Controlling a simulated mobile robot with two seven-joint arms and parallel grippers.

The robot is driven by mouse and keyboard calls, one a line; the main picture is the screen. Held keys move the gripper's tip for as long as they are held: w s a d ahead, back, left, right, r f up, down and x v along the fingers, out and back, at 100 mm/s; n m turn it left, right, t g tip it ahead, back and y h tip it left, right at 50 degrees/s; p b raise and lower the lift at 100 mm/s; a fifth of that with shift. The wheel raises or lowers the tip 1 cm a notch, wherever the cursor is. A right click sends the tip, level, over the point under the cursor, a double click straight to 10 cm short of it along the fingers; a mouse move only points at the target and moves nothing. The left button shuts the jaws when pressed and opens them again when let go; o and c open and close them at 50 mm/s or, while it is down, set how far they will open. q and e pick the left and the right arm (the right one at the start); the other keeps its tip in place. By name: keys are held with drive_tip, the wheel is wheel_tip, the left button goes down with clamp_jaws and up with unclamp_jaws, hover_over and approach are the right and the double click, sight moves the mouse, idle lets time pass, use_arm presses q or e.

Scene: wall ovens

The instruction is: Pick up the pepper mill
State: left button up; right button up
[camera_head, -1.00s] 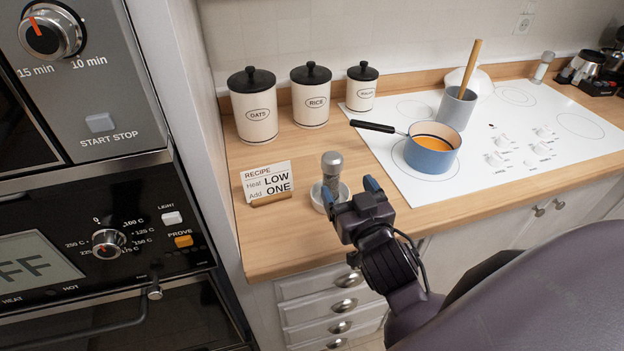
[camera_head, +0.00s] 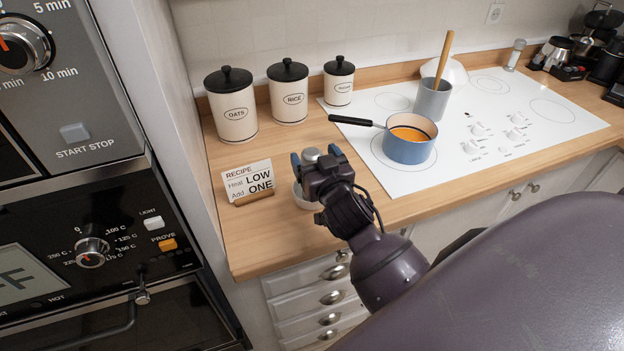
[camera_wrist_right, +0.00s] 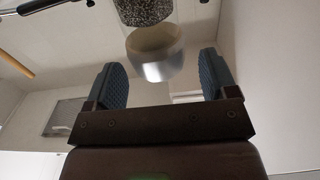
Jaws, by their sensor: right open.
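The pepper mill (camera_head: 311,153) stands on the counter near the recipe card. In the right wrist view, the mill's metallic part (camera_wrist_right: 158,62) and a dark speckled part (camera_wrist_right: 143,10) appear ahead of the open, empty fingers (camera_wrist_right: 163,78). No contact is visible. My left gripper is out of view.
The recipe card (camera_head: 248,182) stands left of the mill. Oats (camera_head: 231,115), rice (camera_head: 289,98) and a third canister (camera_head: 339,85) stand behind. A blue pot (camera_head: 408,150) sits on the white hob (camera_head: 550,128), its handle pointing left. Wall ovens (camera_head: 75,165) border the left.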

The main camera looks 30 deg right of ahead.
drive_tip(key=shift+x, duration=1.05)
drive_tip(key=c, duration=1.4)
